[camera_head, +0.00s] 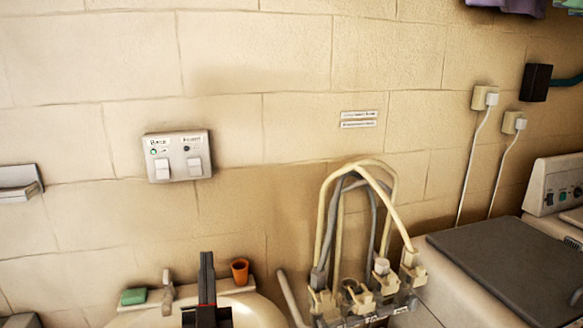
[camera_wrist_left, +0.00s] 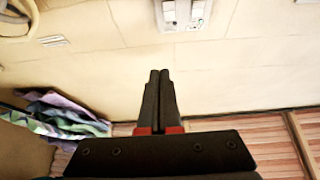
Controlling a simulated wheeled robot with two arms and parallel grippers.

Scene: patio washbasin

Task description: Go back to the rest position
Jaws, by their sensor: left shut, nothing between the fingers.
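My left gripper (camera_head: 207,262) stands upright at the bottom of the head view, in front of the washbasin (camera_head: 252,309). In the left wrist view its two dark fingers (camera_wrist_left: 159,82) lie together with nothing between them. A white switch panel with two switches (camera_head: 179,156) is on the wall above and to the left of the gripper. The panel also shows at the top of the left wrist view (camera_wrist_left: 184,14). My right gripper is in neither view.
On the basin are a green soap (camera_head: 134,296), a tap (camera_head: 168,292) and an orange cup (camera_head: 240,271). A rack with hoses (camera_head: 362,300) stands to the right, beside a machine with a dark lid (camera_head: 505,262). Hanging cloth (camera_wrist_left: 60,117) shows in the left wrist view.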

